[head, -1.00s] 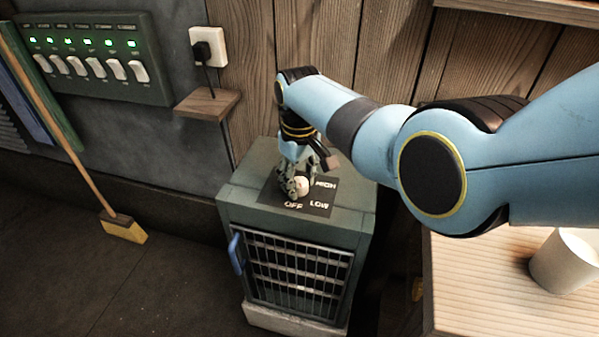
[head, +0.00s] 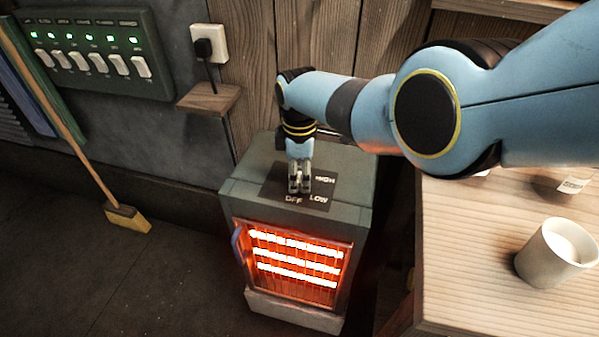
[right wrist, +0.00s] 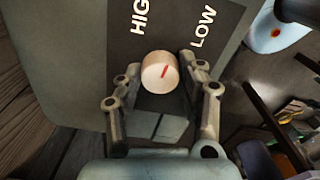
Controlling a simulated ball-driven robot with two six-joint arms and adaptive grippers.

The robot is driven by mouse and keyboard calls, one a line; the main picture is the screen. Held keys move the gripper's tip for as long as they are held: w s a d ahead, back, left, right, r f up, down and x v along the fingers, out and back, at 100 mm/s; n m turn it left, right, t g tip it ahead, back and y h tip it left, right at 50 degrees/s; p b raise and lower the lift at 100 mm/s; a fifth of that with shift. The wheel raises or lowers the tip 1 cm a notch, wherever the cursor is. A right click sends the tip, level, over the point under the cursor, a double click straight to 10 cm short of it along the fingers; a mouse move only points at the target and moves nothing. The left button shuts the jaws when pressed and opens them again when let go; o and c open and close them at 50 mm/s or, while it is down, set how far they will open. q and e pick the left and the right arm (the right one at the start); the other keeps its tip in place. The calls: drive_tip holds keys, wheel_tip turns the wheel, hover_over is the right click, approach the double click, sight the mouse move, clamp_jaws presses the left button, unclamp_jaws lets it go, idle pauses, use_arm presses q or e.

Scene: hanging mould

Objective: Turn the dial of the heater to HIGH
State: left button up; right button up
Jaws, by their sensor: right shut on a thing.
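The heater (head: 237,203) is a grey-green box in the middle of the head view, its bars glowing orange behind the front grille (head: 296,264). A dark plate (head: 322,190) on its top reads OFF, LOW and HIGH. My right gripper (head: 299,189) points down at this plate and hides the dial there. In the right wrist view the dial (right wrist: 159,72) is a round pale knob with a red mark. The mark points up and right, nearer LOW than HIGH. The fingers of my right gripper (right wrist: 162,88) are shut on the dial from both sides. My left gripper is not in view.
A wooden table (head: 460,260) with a white cup (head: 553,252) stands at the right. A broom (head: 127,219) leans at the left below a switch panel (head: 88,55). A small shelf (head: 209,98) and a plugged socket (head: 208,44) are behind the heater.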

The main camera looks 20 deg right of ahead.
drive_tip(key=n, duration=0.3)
drive_tip(key=shift+n, duration=0.3)
drive_tip(key=shift+n+p, duration=0.3)
drive_tip(key=shift+n, duration=1.5)
drive_tip(key=o, duration=1.2)
drive_tip(key=shift+c, duration=0.2)
